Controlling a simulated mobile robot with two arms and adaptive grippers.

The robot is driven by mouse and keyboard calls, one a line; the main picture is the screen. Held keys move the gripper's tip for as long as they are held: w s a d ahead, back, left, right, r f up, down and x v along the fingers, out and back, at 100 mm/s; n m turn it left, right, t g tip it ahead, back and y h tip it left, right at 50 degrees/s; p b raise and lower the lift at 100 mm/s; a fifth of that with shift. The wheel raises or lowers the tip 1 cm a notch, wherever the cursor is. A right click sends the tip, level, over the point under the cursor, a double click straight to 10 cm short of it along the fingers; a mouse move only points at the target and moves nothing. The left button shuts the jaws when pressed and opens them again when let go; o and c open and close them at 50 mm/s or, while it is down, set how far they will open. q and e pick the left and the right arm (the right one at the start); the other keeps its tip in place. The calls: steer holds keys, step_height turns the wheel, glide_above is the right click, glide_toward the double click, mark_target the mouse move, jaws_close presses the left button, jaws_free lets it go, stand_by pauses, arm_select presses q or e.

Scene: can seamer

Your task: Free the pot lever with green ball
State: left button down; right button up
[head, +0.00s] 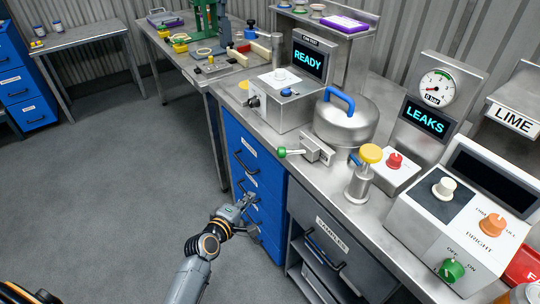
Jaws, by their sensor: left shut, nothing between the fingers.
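The green ball (281,153) sits on the left end of a short metal lever that runs to a steel block (318,149) at the counter's front edge. The block is in front of a round steel pot (346,122) with a blue handle on its lid. My left gripper (250,204) is shut and empty, below counter height in front of the blue drawers. It is below and left of the green ball, clearly apart from it. My right gripper is not in view.
Blue drawers (246,172) with dark handles are close beside my left gripper. On the counter are a READY unit (309,63), a yellow-topped post (360,180), a LEAKS gauge panel (425,117) and a white knob console (465,215). The floor at left is clear.

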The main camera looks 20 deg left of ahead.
mark_target(293, 151)
arm_select(q)
step_height(293, 151, up, 12)
steer(key=a+n+t, duration=0.1)
steer(key=n+t, duration=0.1)
steer(key=shift+w+f+n+t, duration=0.25)
steer(key=shift+w+n+t, duration=0.05)
steer(key=shift+w, duration=0.05)
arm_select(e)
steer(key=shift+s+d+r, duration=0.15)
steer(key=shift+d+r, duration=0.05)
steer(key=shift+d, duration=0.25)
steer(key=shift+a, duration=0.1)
arm_select(q)
steer(key=w+d, duration=0.1)
steer(key=w, duration=0.9)
steer(key=d, duration=0.1)
steer(key=s+d+p, duration=0.2)
steer(key=shift+d, duration=0.4)
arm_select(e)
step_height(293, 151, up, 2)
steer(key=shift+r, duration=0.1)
arm_select(q)
steer(key=shift+w, duration=0.15)
